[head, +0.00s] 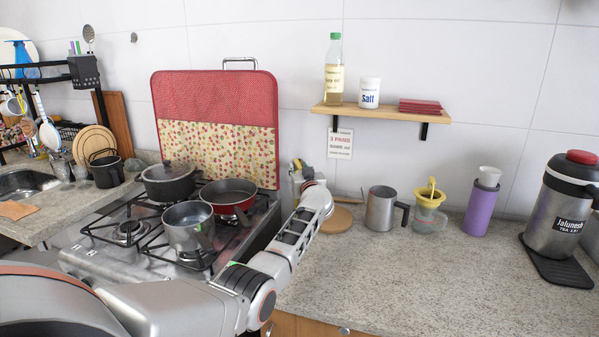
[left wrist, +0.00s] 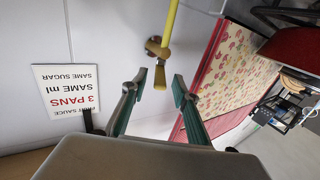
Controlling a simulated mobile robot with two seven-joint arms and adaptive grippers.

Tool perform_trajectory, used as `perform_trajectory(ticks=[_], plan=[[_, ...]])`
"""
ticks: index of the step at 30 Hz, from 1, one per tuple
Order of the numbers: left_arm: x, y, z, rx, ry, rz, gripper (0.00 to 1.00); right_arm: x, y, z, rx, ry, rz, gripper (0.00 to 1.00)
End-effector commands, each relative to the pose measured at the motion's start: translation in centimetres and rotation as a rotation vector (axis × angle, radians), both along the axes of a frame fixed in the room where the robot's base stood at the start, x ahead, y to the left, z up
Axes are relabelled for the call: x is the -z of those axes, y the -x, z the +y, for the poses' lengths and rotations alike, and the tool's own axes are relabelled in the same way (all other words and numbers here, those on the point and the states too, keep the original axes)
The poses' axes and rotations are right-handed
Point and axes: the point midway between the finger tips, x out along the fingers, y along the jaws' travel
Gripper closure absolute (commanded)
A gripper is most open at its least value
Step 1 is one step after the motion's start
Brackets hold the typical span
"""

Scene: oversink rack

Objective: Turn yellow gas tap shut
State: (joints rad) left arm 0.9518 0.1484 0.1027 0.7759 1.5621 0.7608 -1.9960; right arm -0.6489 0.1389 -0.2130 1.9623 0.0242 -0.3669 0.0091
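The gas tap is on the white tiled wall. In the left wrist view its yellow lever (left wrist: 160,76) shows under a brass body (left wrist: 155,48), with a yellow pipe (left wrist: 171,22) running up from it in the picture. My left gripper (left wrist: 159,86) is open, one finger on each side of the lever's end in that view. I see gaps on both sides, and cannot tell how deep the lever sits between the fingers. In the head view my left gripper (head: 302,172) is at the wall right of the stove and hides most of the tap. My right gripper is not in view.
The stove (head: 95,245) with several pans and a red fabric cover (head: 215,88) stands left of the gripper. A shelf (head: 385,112) with a hanging sign (head: 340,144) is above right. A metal mug (head: 381,208) stands on the counter. The front counter is clear.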

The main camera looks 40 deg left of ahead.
Motion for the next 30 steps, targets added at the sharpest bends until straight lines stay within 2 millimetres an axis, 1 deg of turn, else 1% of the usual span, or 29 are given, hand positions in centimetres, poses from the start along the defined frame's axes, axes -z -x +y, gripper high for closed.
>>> perform_trajectory(ticks=[1,4,10,18,20,21,22,27,30], plan=[[0.5,-0.4,0.4,0.0,-0.002,0.002,0.71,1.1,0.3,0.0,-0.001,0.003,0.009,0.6],[0.4,-1.0,1.0,0.0,-0.002,0.002,0.71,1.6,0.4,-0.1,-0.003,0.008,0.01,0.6],[0.1,-1.5,1.6,0.001,-0.001,-0.001,0.71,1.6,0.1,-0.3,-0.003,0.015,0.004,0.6],[-0.1,-1.5,1.6,0.001,-0.001,-0.002,0.71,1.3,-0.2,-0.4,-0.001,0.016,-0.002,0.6],[-0.1,-1.5,1.6,0.001,0.0,-0.001,0.86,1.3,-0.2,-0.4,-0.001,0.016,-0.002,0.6],[-0.1,-1.5,1.6,0.001,0.0,-0.001,0.97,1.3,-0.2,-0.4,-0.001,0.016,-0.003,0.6],[-0.1,-1.5,1.6,0.001,0.0,-0.001,1.0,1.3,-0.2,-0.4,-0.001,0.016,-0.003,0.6],[-0.1,-1.6,1.6,0.001,0.0,-0.001,1.0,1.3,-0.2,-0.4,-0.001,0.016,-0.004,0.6],[0.2,-2.0,1.0,0.001,0.003,-0.002,1.0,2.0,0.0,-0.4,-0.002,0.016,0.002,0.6]])
